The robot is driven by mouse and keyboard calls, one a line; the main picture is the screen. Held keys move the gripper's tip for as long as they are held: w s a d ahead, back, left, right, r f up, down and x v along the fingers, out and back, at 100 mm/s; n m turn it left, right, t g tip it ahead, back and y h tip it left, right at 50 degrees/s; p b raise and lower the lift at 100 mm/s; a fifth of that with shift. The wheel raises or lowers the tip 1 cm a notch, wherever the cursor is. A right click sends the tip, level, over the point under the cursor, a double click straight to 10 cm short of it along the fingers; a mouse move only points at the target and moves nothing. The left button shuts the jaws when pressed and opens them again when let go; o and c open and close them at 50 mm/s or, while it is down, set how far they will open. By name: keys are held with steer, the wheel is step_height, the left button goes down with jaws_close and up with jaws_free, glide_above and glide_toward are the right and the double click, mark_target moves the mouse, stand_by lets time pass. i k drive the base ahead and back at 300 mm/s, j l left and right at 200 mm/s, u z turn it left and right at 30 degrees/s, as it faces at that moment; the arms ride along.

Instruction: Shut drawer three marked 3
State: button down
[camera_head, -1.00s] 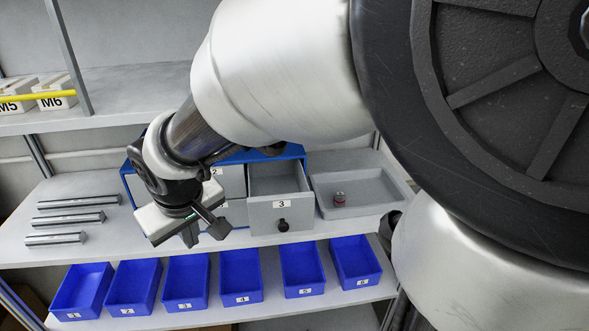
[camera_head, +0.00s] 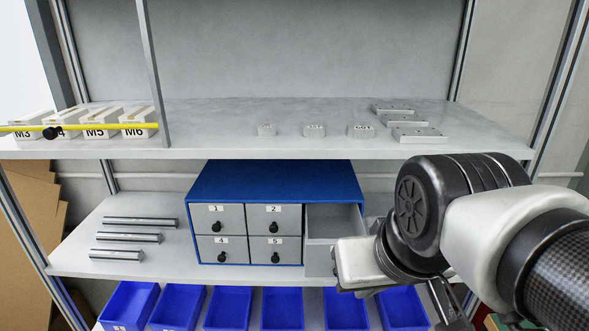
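Drawer three (camera_head: 333,220) is the top right drawer of the blue cabinet (camera_head: 275,180). It is pulled out, and its inside shows empty where I can see it. Its front is partly covered by my gripper (camera_head: 355,264), so the 3 label and the knob are hidden. My gripper's white body is in front of the drawer, at its right side. Its fingers are not visible, so I cannot tell whether they are open or touch the drawer.
Drawers 1, 2, 4 and 5 (camera_head: 273,250) are shut. Metal rods (camera_head: 128,238) lie left of the cabinet. Blue bins (camera_head: 283,308) stand below. The upper shelf (camera_head: 330,147) holds M-marked boxes (camera_head: 95,122) and small metal blocks (camera_head: 314,130).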

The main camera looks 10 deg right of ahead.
mark_target(325, 223)
steer(key=k+j+z, duration=0.1)
steer(key=k+j, duration=0.15)
steer(key=j, duration=0.15)
steer(key=k+j+z, duration=0.1)
steer(key=k+j, duration=0.15)
steer(key=j, duration=0.15)
steer(key=k+j+z, duration=0.1)
steer(key=k+j, duration=0.15)
steer(key=j, duration=0.15)
